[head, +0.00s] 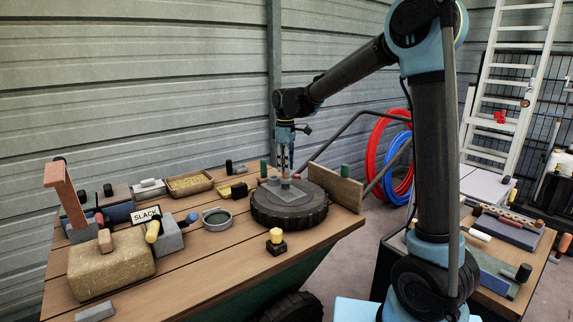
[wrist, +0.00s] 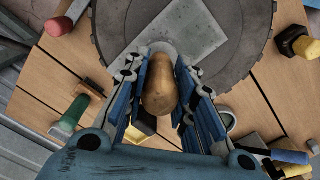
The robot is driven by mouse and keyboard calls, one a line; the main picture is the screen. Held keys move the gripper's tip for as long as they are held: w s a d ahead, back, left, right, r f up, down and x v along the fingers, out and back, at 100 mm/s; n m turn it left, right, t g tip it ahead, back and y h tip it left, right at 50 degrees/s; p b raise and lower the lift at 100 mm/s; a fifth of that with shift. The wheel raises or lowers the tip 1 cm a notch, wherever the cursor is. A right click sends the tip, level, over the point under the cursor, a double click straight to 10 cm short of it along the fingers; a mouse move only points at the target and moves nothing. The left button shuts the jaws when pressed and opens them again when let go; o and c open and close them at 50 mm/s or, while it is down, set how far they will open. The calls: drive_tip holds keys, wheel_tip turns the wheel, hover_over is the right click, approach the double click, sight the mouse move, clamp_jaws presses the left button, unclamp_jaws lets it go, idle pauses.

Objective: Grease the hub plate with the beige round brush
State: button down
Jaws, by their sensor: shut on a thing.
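My gripper (head: 285,168) is shut on the beige round brush (wrist: 160,88), whose rounded wooden handle sits between the blue fingers in the wrist view. The gripper (wrist: 161,62) points down over the wheel. The hub plate (wrist: 178,30) is a grey, scuffed square on top of the dark tyre (head: 290,213); it also shows in the head view (head: 288,195). The brush's lower end is at or just above the plate; I cannot tell whether it touches. Its bristles are mostly hidden by the handle.
A round tin (head: 217,219) with dark contents stands left of the tyre. A yellow-topped dark block (head: 276,241) is in front. An upright wooden board (head: 335,187) stands close behind right. A straw-coloured block (head: 110,264) and a "SLACK" sign (head: 146,215) are at left.

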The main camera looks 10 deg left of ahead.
drive_tip(key=shift+f, duration=0.55)
idle(0.9)
drive_tip(key=shift+s, duration=0.15)
drive_tip(key=shift+s+d+r, duration=0.15)
drive_tip(key=shift+s, duration=1.55)
drive_tip(key=shift+s, duration=0.1)
drive_tip(key=shift+s+d, duration=0.15)
drive_tip(key=shift+s, duration=1.55)
drive_tip(key=shift+w, duration=0.1)
drive_tip(key=shift+w, duration=1.75)
